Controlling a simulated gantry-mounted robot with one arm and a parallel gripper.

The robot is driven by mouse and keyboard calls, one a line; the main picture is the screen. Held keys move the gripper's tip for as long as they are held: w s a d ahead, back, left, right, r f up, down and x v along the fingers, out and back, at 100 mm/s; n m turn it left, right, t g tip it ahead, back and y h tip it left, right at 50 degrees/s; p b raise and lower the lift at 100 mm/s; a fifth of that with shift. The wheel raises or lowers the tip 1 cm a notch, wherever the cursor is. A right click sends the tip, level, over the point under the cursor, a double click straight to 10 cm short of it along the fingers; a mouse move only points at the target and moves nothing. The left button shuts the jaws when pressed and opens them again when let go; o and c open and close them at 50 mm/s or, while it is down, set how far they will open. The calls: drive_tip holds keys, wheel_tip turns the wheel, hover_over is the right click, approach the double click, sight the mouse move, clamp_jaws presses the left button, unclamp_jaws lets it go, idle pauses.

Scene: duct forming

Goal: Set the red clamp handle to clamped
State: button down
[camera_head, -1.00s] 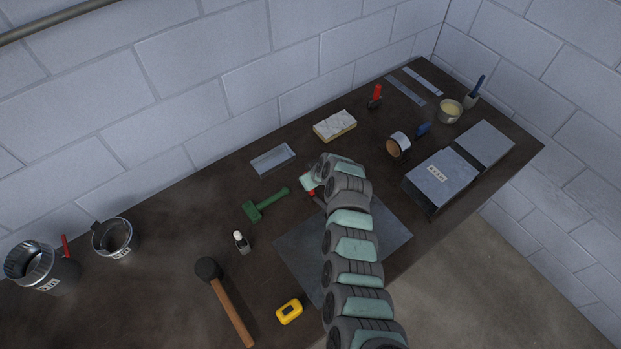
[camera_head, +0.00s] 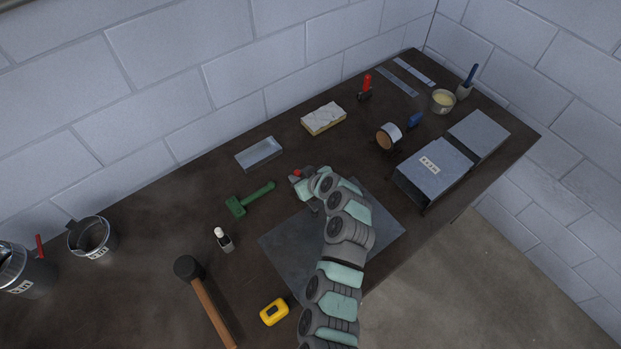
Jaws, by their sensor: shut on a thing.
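A small red piece (camera_head: 297,172), which looks like the red clamp handle, shows at the tip of my gripper (camera_head: 296,179), near the far-left edge of a flat grey metal sheet (camera_head: 290,240). My gripper is shut on this red handle; my wrist covers most of the jaws and whatever is beneath them. The clamp's body and the handle's exact angle cannot be made out. Another upright tool with a red grip (camera_head: 367,82) stands at the back of the bench, apart from my gripper.
A green tool (camera_head: 248,200), a clear tray (camera_head: 259,154) and a wrapped yellowish block (camera_head: 323,119) lie near my gripper. A mallet (camera_head: 200,295), a yellow tape measure (camera_head: 274,312) and a small bottle (camera_head: 223,239) are at front left. A metal box (camera_head: 432,168) stands right.

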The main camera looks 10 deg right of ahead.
drive_tip(key=shift+s, duration=0.1)
idle(0.4)
drive_tip(key=c, duration=1.4)
unclamp_jaws()
drive_tip(key=shift+o, duration=0.2)
drive_tip(key=b+v, duration=0.2)
drive_tip(key=v, duration=0.8)
drive_tip(key=shift+s+r, duration=0.15)
drive_tip(key=shift+s, duration=0.15)
drive_tip(key=shift+d, duration=0.15)
